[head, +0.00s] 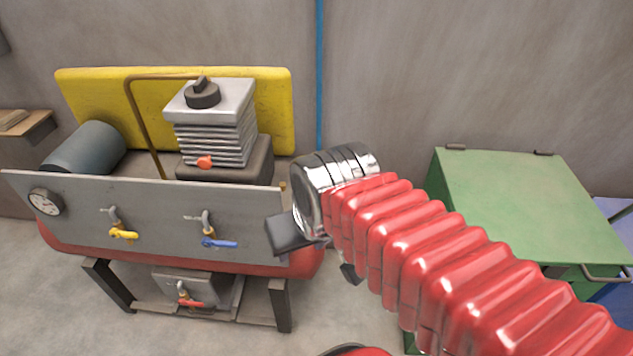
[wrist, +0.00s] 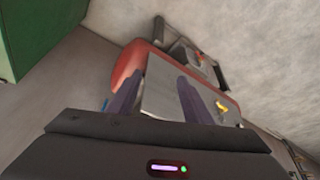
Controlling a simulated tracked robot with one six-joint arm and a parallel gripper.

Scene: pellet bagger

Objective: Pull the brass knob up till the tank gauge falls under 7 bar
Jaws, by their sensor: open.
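The tank gauge (head: 44,202), a round white dial, sits at the left end of the grey panel (head: 160,215) in the head view; its reading is too small to tell. A small brass-coloured bit (head: 283,187) shows at the panel's top right corner, beside my wrist; I cannot tell whether it is the brass knob. The red tank (head: 290,265) lies behind and below the panel. My gripper (wrist: 159,78) is open, with two dark fingers apart in the wrist view and the panel beyond them. In the head view my wrist partly hides the panel's right end.
The panel carries a yellow-handled valve (head: 122,233) and a blue-handled valve (head: 218,243); a red-handled valve (head: 187,301) is below. The finned compressor head (head: 213,130) and yellow guard (head: 270,100) stand behind. A green cabinet (head: 520,200) is at right.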

